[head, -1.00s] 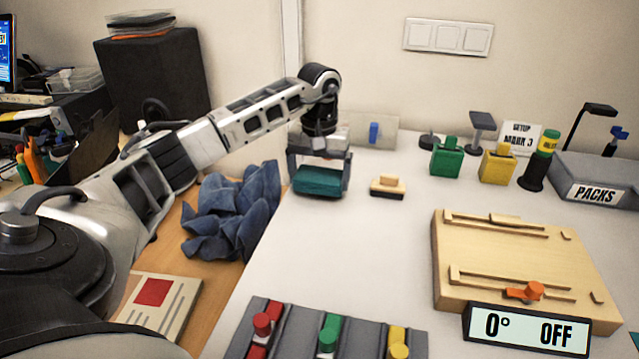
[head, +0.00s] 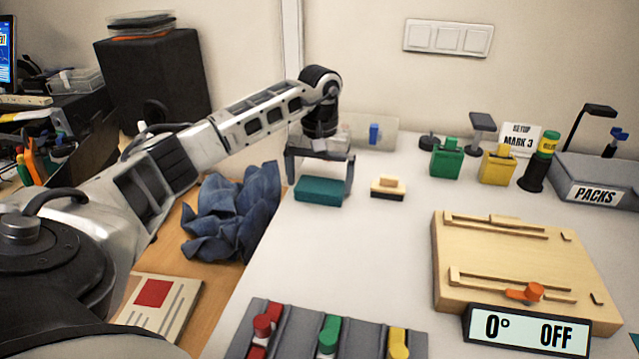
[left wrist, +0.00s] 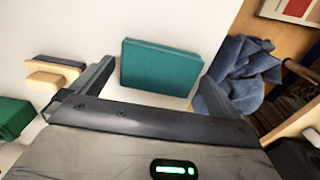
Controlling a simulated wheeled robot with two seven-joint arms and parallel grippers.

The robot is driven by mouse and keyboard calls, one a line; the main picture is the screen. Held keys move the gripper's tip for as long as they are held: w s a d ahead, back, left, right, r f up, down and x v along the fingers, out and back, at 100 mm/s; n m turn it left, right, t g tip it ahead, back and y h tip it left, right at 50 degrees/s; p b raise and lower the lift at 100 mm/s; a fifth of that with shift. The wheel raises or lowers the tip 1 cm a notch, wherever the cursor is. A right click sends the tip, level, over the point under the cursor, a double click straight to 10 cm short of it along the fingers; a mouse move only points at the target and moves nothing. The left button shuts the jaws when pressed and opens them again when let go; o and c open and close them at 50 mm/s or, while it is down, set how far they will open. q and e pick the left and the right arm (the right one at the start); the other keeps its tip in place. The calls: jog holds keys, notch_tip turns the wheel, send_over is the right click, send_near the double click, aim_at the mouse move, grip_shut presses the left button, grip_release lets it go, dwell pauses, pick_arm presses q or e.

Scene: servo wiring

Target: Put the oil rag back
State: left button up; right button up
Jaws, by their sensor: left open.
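A flat teal block (head: 318,191), which may be the folded oil rag, lies on the white table near its left edge. It also shows in the left wrist view (left wrist: 160,68), between and beyond my fingers. My left gripper (head: 320,178) is open and empty just above and behind the block, with a finger towards each side. In the left wrist view my left gripper (left wrist: 157,76) shows both fingers wide apart, with the block clear of them. A crumpled blue cloth (head: 232,212) lies to the left on the wooden surface. My right gripper is not in view.
A wooden-topped eraser-like block (head: 388,187) sits just right of the teal block. Green (head: 446,160) and yellow (head: 497,165) blocks stand behind. A wooden board (head: 510,255) and a grey tray (head: 290,345) with coloured knobs are nearer. The table's middle is clear.

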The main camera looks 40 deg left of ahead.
aim_at(319, 187)
pick_arm(q)
notch_tip(319, 187, up, 10)
jog(key=shift+p, duration=0.45)
dwell(0.3)
